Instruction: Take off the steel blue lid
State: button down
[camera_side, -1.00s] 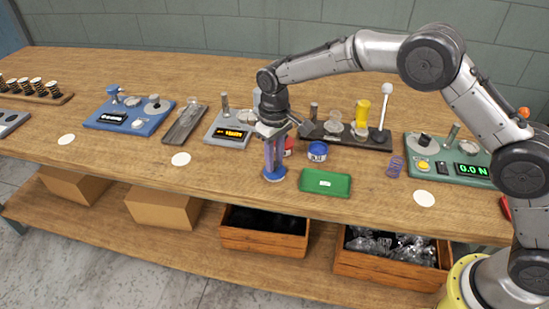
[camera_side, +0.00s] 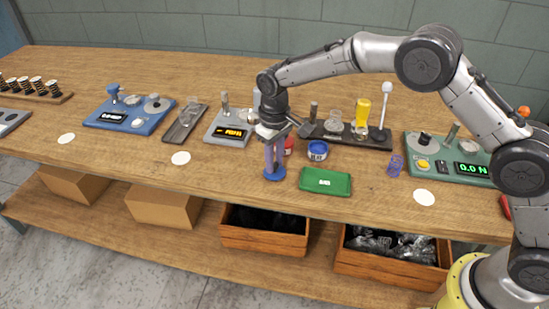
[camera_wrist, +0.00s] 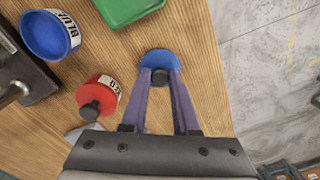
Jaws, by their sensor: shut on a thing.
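The steel blue lid (camera_side: 275,175) is a round blue disc with a dark knob, near the front edge of the bench. In the wrist view the lid (camera_wrist: 158,57) shows beyond my fingertips. My gripper (camera_wrist: 161,75) points down and is shut on the lid's dark knob; it also shows in the side view (camera_side: 274,164). I cannot tell whether the lid touches the bench. An open blue can (camera_side: 318,151) with a white label stands behind and right of the lid. Its blue inside shows in the wrist view (camera_wrist: 47,34).
A red can (camera_side: 288,145) with a dark knob on top stands close behind my gripper. A green tray (camera_side: 325,181) lies right of the lid. A dark rack (camera_side: 345,138) stands behind. The bench's front edge is close; bare wood lies left of the lid.

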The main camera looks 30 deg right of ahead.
jog(key=shift+c, duration=1.4)
grip_release()
jog(key=shift+r, duration=0.1)
jog(key=shift+r, duration=3.9)
